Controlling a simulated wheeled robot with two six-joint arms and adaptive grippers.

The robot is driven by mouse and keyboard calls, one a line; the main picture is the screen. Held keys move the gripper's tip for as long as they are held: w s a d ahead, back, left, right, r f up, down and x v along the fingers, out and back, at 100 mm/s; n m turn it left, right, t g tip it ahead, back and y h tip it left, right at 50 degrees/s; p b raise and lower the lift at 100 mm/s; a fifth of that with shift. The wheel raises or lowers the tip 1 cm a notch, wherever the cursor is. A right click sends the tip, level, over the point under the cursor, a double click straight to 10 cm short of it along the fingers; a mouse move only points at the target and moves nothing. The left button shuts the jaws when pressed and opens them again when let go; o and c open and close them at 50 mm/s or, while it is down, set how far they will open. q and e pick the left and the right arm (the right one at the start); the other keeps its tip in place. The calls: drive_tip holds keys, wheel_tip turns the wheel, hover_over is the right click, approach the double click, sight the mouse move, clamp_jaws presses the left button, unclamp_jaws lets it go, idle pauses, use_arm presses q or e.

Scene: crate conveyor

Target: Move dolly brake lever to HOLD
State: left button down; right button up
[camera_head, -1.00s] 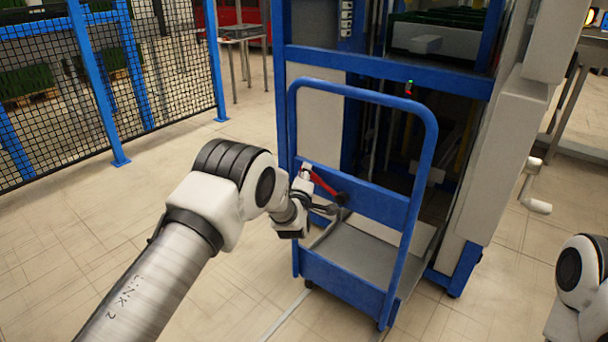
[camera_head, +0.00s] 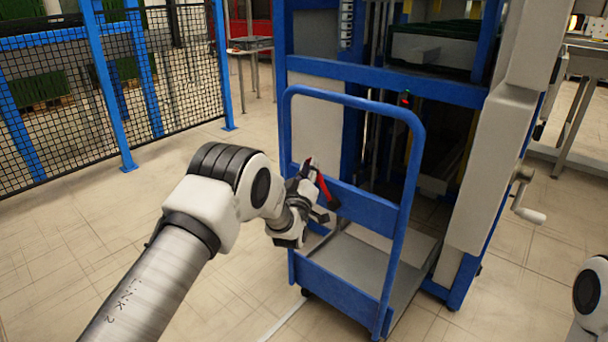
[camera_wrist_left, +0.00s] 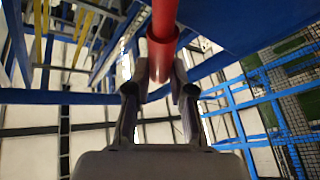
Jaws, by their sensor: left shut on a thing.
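The blue dolly (camera_head: 345,283) stands in front of the blue-framed tower, its tall hoop handle facing me. My left gripper (camera_head: 317,203) is at the lever on the dolly's left side. In the left wrist view the red lever (camera_wrist_left: 163,22) runs down between the two fingers (camera_wrist_left: 160,80), which are shut on it. No HOLD marking is readable. My right gripper is out of view.
The blue-framed tower (camera_head: 375,69) rises right behind the dolly, with a crank handle (camera_head: 528,214) on its right side. A mesh fence (camera_head: 65,75) stands at the back left. The floor left of the dolly is clear.

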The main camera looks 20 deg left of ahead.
use_arm(q)
drive_tip(key=s+d+r+m+t+h+b, duration=0.2)
drive_tip(key=d+m+h, duration=0.3)
drive_tip(key=m, duration=0.5)
drive_tip(key=shift+s+d+m+h, duration=0.3)
drive_tip(key=shift+d+h, duration=0.1)
drive_tip(key=shift+d, duration=0.65)
drive_tip(key=c, duration=1)
unclamp_jaws()
drive_tip(key=shift+d, duration=0.1)
drive_tip(key=v, duration=1.2)
drive_tip(key=shift+f, duration=0.2)
